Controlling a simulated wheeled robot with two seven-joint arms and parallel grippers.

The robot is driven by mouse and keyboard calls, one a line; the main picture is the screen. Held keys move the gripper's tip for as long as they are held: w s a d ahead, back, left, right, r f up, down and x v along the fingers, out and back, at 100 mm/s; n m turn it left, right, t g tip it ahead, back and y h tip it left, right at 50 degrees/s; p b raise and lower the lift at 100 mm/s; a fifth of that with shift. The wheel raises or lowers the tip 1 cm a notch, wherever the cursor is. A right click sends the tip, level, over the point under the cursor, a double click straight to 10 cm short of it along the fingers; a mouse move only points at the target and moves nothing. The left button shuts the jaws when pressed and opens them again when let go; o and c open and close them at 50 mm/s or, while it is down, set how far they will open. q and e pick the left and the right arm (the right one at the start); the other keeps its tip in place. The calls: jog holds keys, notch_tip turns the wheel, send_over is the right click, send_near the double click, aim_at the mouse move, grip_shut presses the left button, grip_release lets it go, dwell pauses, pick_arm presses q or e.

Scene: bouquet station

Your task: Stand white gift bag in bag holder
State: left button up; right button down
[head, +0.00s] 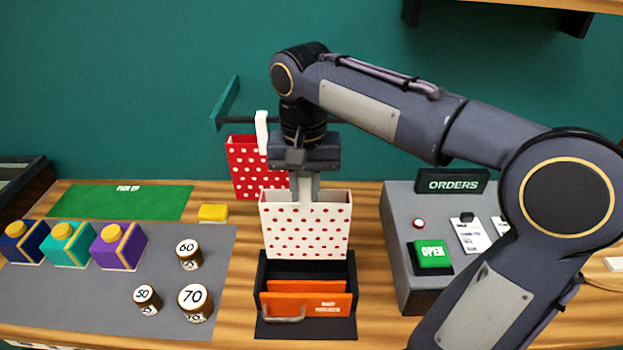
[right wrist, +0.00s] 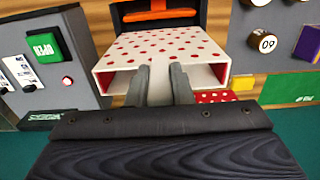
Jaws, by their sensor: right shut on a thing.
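The white gift bag with red dots (head: 306,228) hangs upright below my right gripper (head: 305,190). The right gripper points down and is shut on the bag's upper edge. In the right wrist view the bag (right wrist: 160,47) shows its open mouth towards the camera, with the fingers (right wrist: 160,80) at one wall. A black holder (head: 262,290) with an orange front piece (head: 335,303) and a metal handle stands on the table just in front of and below the bag. The bag's bottom meets the holder's rear edge in the picture; I cannot tell whether it is inside. My left gripper is not in view.
A red dotted bag (head: 243,165) is behind, near a dark rail. A grey console (head: 400,225) with an orders sign stands at the right. Colored boxes (head: 118,246) and numbered jars (head: 195,302) occupy the grey mat at the left. A yellow block (head: 213,213) lies nearby.

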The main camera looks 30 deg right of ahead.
aim_at(306, 204)
jog(key=shift+f+b, duration=0.8)
jog(key=shift+f, duration=0.5)
notch_tip(306, 204, down, 6)
jog(key=b, duration=0.6)
jog(key=shift+f, duration=0.25)
jog(key=shift+f+b, duration=1)
jog(key=shift+f, duration=0.45)
jog(key=c, duration=1.2)
grip_release()
notch_tip(306, 204, up, 8)
jog(key=shift+f, duration=0.1)
